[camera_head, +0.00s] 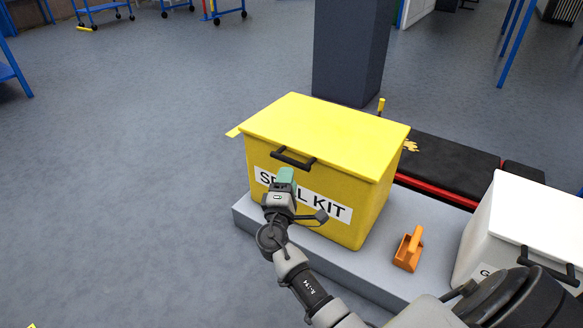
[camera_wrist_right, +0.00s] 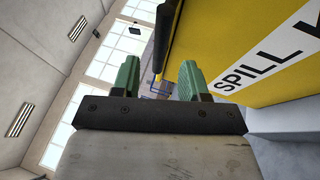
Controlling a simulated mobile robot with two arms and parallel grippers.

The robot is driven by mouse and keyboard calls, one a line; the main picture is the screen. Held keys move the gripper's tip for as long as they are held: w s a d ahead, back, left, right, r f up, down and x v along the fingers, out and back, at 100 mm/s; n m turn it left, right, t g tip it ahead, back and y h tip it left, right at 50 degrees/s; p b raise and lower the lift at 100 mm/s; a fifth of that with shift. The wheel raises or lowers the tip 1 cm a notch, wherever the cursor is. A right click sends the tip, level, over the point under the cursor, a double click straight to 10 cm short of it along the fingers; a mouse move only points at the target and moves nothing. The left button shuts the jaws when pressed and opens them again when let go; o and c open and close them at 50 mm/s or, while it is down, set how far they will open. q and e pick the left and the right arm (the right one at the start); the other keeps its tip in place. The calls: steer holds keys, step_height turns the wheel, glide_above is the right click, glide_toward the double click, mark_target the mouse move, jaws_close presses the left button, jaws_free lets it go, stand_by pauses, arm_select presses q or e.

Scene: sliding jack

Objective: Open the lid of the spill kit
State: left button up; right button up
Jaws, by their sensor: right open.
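The spill kit is a yellow box (camera_head: 265,182) with a white "SPILL KIT" label on its front. Its yellow lid (camera_head: 325,132) is closed and level. A black handle (camera_head: 292,158) sticks out from the lid's front edge. My right gripper (camera_head: 286,178) is in front of the box, just below the handle, and hides part of the label. In the right wrist view my right gripper (camera_wrist_right: 157,80) has its two green fingers apart with nothing between them. The black handle (camera_wrist_right: 161,40) shows there beyond the fingertips, apart from them. My left gripper is not in view.
The box stands on a low grey platform (camera_head: 243,208). An orange scoop (camera_head: 409,249) and a white bin (camera_head: 520,232) stand to its right. Behind are a dark pillar (camera_head: 350,50) and a black-and-red bench (camera_head: 450,160).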

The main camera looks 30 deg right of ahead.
mark_target(292, 160)
steer(key=b+x, duration=0.1)
steer(key=x, duration=0.5)
steer(key=shift+w+d, duration=0.1)
steer(key=shift+c, duration=0.2)
jaws_close()
